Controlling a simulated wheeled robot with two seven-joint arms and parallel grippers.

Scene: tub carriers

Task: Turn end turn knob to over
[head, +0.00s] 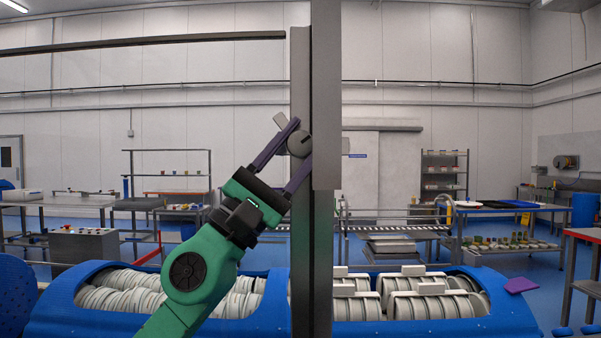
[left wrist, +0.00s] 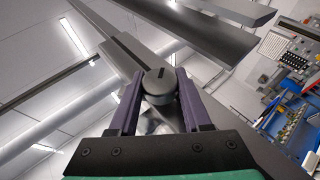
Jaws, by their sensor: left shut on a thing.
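The turn knob (head: 299,143) is a round dark grey knob on a tall grey post (head: 325,100). In the left wrist view the fingers (left wrist: 159,92) press the knob from left and right. The knob's rear side and mounting are hidden. My right gripper is in neither view.
Blue tubs (head: 80,312) full of stacked white rings stand in front, left and right of the post. A purple flat piece (head: 521,285) is at the right. Work tables (head: 75,202) and a shelf rack (head: 445,180) stand farther back, with blue floor between.

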